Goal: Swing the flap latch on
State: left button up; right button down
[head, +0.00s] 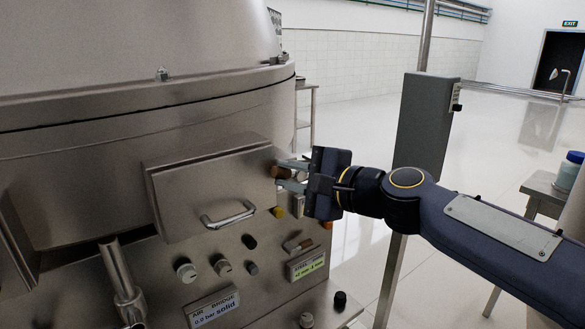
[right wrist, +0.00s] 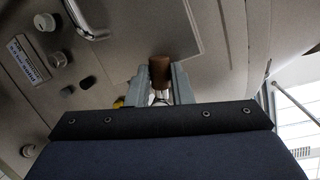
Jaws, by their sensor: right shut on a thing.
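The steel flap (head: 208,190) with a bent bar handle (head: 229,214) sits closed-looking on the front of the large steel machine. At its right edge is the latch's brown cylindrical grip (head: 281,172). My right gripper (head: 284,176) reaches in from the right and is shut on this brown grip. In the right wrist view the brown grip (right wrist: 160,72) stands between the two grey fingers (right wrist: 160,86), one on each side. The rest of the latch is mostly hidden by the fingers. My left gripper is not in view.
Below the flap are several knobs (head: 186,271), labels (head: 307,264) and a yellow part (head: 278,212). A metal pipe handle (head: 119,278) stands at the lower left. A grey box on a post (head: 424,120) stands behind my right arm. A side table (head: 545,188) is at the right.

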jog(key=shift+a+f+n+h, duration=0.1)
jog(key=shift+f+n+h, duration=0.2)
jog(key=shift+n, duration=0.4)
jog(key=c, duration=1.3)
grip_release()
jog(key=shift+s, duration=0.1)
jog(key=v, duration=0.7)
jog(key=shift+s+d+b, duration=0.25)
jog(key=shift+d+b, duration=0.05)
jog(key=shift+b, duration=0.15)
